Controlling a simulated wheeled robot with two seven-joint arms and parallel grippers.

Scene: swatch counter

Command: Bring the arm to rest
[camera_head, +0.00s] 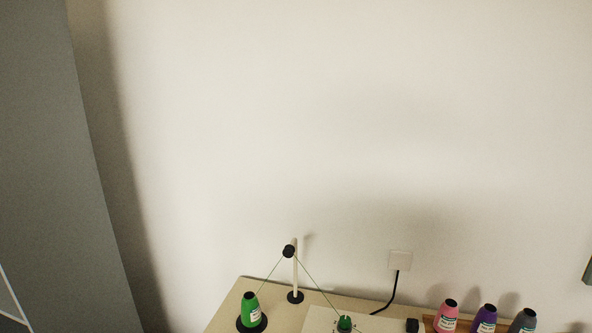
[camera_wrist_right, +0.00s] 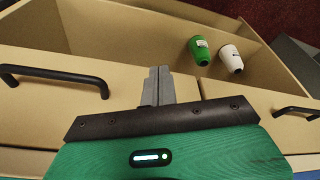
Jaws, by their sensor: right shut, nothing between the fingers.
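My right gripper (camera_wrist_right: 159,86) shows in the right wrist view. Its grey fingers are together with nothing between them, in front of an open drawer (camera_wrist_right: 130,35). Neither gripper shows in the head view, and my left gripper is in no view. The rest of the right arm is hidden apart from its green wrist body.
In the drawer lie a green cone (camera_wrist_right: 200,50) and a white cone (camera_wrist_right: 231,58). Black handles (camera_wrist_right: 55,78) jut from the drawer fronts. On the counter (camera_head: 232,297) stand a green cone (camera_head: 250,308), a thread post (camera_head: 295,270), and pink (camera_head: 446,316) and purple cones (camera_head: 485,319).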

